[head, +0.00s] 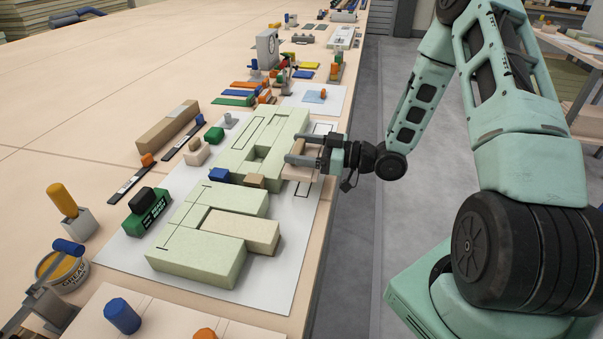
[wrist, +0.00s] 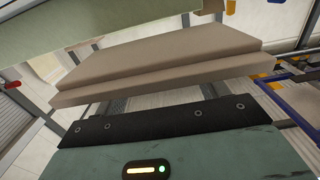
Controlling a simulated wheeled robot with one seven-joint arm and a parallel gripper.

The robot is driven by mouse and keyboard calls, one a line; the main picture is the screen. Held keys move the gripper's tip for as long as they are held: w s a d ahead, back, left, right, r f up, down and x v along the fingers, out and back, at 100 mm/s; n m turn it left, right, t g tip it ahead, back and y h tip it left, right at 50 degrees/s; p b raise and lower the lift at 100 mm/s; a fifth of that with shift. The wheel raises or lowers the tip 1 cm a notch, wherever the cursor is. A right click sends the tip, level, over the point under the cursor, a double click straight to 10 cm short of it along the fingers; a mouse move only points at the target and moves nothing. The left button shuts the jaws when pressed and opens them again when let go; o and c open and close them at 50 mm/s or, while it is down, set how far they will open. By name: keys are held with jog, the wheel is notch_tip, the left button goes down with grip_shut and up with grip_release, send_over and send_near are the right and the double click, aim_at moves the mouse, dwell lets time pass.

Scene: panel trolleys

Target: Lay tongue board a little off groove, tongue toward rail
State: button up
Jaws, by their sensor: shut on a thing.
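My gripper (head: 298,148) is at the right edge of the bench, shut on a light wooden board (head: 300,173). The board also shows in the wrist view (wrist: 165,55), with a stepped long edge, the lower lip jutting toward my wrist. In the head view my fingers and wrist partly hide it. It is beside the far pale green block (head: 262,127); I cannot tell whether they touch. A near pale green block (head: 195,258) has a cream board (head: 243,229) lying against it. I cannot tell for sure which part is the groove or the rail.
A white sheet (head: 125,250) lies under the blocks. A blue block (head: 222,175) and a tan block (head: 255,181) sit between them. A green block with a black top (head: 148,212), a grease tin (head: 62,270) and several tools stand left.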

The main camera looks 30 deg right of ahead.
jog(key=shift+f, duration=2.85)
jog(key=shift+f, duration=0.1)
jog(key=shift+f+b, duration=0.15)
jog(key=shift+b, duration=0.15)
jog(key=o, duration=1)
jog(key=shift+o, duration=0.2)
